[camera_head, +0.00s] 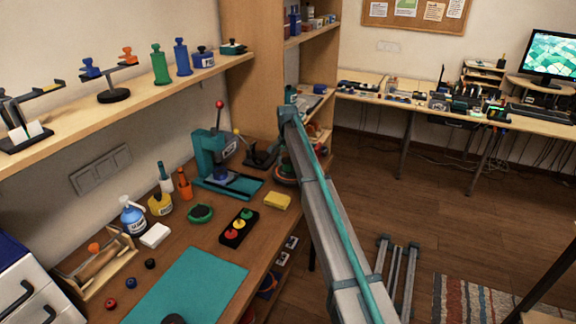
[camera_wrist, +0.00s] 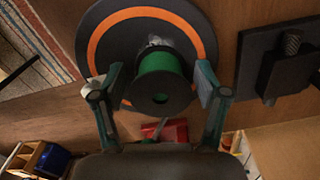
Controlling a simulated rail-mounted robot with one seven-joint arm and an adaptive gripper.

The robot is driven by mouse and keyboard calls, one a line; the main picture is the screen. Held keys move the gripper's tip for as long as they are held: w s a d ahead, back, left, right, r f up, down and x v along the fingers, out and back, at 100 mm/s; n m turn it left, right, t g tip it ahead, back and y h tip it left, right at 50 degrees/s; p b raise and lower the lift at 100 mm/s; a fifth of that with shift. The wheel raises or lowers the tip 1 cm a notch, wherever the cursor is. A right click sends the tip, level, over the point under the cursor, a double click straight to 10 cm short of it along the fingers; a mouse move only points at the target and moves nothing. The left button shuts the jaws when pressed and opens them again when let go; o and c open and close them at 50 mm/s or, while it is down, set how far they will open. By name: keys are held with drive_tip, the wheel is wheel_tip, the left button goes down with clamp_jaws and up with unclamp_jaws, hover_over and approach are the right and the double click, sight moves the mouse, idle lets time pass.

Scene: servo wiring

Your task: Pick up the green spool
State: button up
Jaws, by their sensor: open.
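The green spool (camera_wrist: 160,63) shows in the wrist view, with a green winding and a dark end flange facing the camera. It is on a round dark base (camera_wrist: 92,22) with an orange ring. My gripper (camera_wrist: 160,78) is open, one finger on each side of the spool, with a visible gap at both sides. The exact depth of the fingertips against the spool is hard to tell. In the head view my arm runs to the shelf end of the workbench. The round base (camera_head: 284,176) shows partly behind it; I cannot make out the spool or my gripper there.
A dark clamp-like block with a screw (camera_wrist: 283,66) stands right of the base in the wrist view. A red object (camera_wrist: 172,131) lies below the spool. On the workbench are a teal press (camera_head: 212,160), a yellow block (camera_head: 277,201) and a teal mat (camera_head: 190,288).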

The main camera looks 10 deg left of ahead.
drive_tip(key=c, duration=1.1)
